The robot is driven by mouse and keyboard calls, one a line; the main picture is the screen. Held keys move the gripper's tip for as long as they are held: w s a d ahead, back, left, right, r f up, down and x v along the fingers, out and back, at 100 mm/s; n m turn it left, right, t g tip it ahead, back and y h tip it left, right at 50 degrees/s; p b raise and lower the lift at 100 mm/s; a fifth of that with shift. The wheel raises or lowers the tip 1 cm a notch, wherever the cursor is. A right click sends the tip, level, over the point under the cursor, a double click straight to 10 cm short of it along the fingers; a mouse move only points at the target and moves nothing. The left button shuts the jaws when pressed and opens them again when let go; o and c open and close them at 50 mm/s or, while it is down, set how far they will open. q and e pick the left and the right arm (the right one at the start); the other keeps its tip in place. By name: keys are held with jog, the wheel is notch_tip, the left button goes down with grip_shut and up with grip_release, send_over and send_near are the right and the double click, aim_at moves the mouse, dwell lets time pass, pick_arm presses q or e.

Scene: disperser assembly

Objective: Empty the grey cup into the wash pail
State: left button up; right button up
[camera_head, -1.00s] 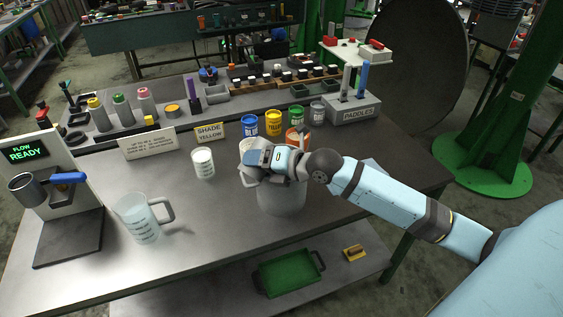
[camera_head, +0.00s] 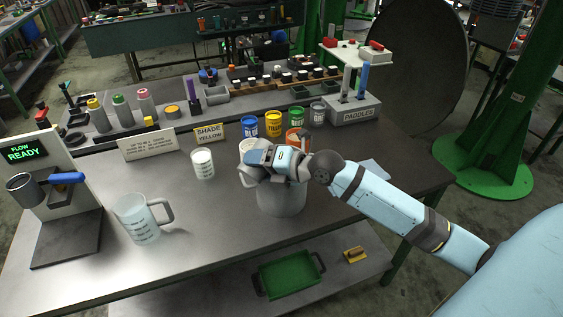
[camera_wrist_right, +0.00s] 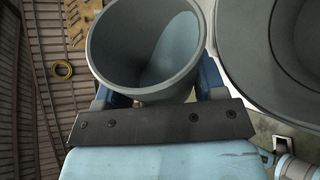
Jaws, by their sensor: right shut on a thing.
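The grey cup (camera_wrist_right: 135,45) is held in my right gripper (camera_wrist_right: 160,90), its round mouth facing the wrist camera. The blue fingers are shut on either side of it. I see no clear liquid in it; a paler patch shows on its inner wall. In the head view my right gripper (camera_head: 262,158) is above the wash pail (camera_head: 282,200), at its back left, and largely hides the cup. The grey pail stands on the bench; its wide rim (camera_wrist_right: 237,65) also shows beside the cup in the wrist view. My left gripper is out of view.
A clear jug (camera_head: 138,220) and a white-filled beaker (camera_head: 203,163) stand left of the pail. The flow stand (camera_head: 68,238) is far left. Paint cans (camera_head: 273,123) and the paddle holder (camera_head: 355,110) stand behind. The bench front is clear.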

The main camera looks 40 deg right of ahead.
pick_arm(q)
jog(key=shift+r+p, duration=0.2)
jog(key=shift+p, duration=0.1)
pick_arm(e)
jog(key=shift+r+m+y, duration=0.4)
jog(key=shift+r+m, duration=0.05)
jog(key=shift+m, duration=0.05)
dwell(0.4)
pick_arm(q)
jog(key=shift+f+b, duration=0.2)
jog(key=shift+b, duration=0.1)
pick_arm(e)
jog(key=shift+w+d+f+m+y, duration=0.2)
jog(key=shift+d+m, duration=0.15)
jog(key=shift+d, duration=0.15)
jog(key=shift+w+d+f+m+y, duration=0.1)
jog(key=shift+d+f+m+y, duration=0.1)
jog(key=shift+d+m, duration=0.2)
dwell(0.3)
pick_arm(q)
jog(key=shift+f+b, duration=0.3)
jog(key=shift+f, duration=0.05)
pick_arm(e)
jog(key=shift+d+r, duration=0.1)
